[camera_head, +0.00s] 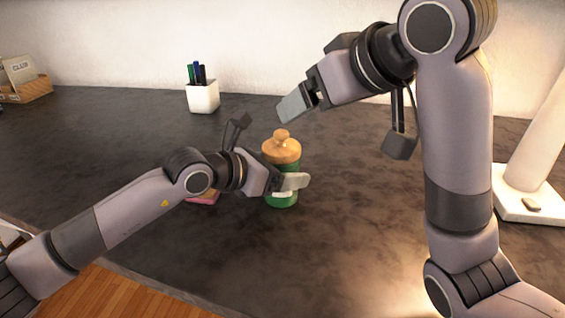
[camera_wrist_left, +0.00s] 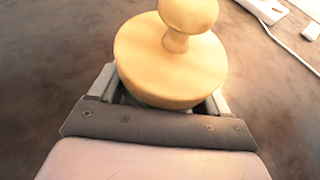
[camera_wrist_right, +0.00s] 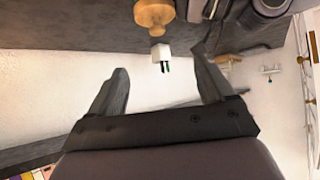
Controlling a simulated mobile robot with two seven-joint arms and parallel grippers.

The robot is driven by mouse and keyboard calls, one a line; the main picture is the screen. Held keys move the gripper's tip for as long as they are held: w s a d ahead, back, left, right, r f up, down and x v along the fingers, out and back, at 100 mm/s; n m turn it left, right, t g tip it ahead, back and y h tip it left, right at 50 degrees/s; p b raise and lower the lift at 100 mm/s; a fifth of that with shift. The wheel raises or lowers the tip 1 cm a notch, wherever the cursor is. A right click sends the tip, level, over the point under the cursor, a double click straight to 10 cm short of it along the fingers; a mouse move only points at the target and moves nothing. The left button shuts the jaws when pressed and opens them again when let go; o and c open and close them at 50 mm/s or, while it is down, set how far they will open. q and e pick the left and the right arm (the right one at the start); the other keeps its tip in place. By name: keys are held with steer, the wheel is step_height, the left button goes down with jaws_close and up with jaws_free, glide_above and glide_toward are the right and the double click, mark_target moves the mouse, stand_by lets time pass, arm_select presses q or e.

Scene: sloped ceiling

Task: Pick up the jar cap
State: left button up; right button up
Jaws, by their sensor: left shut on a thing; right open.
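The jar cap (camera_head: 281,149) is a light wooden lid with a round knob, and it sits on top of the green jar (camera_head: 282,200). The jar stands upright on the dark table. My left gripper (camera_head: 291,186) is shut on the green jar, below the cap. In the left wrist view the cap (camera_wrist_left: 172,55) covers most of the jar between the fingers. My right gripper (camera_head: 297,106) is open and empty, above and behind the cap, to its right. In the right wrist view the cap (camera_wrist_right: 154,14) shows at the top, beyond the fingers (camera_wrist_right: 160,88).
A white pen cup (camera_head: 203,97) stands behind, left of the jar. A pink item (camera_head: 204,199) lies partly hidden under my left arm. A white lamp base (camera_head: 527,194) is at the right, and a basket (camera_head: 26,88) at the far left. The table behind the jar is clear.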

mark_target(281, 132)
steer(key=w+a+f+g, duration=0.1)
steer(key=w, duration=0.1)
steer(key=w+a+f+g+h, duration=0.1)
steer(key=w, duration=0.1)
steer(key=w+a+f+g+h, duration=0.1)
steer(key=w+f, duration=0.1)
steer(key=shift+w+a, duration=0.1)
steer(key=shift+a, duration=0.3)
steer(key=shift+s+d+f+x, duration=0.1)
steer(key=shift+s+x, duration=0.05)
steer(key=shift+x, duration=0.75)
steer(key=shift+s+d+f+x, duration=0.1)
steer(key=shift+x, duration=0.8)
steer(key=shift+s+d+f+x, duration=0.1)
steer(key=shift+s+x, duration=0.05)
steer(key=shift+x, duration=0.75)
steer(key=c, duration=0.7)
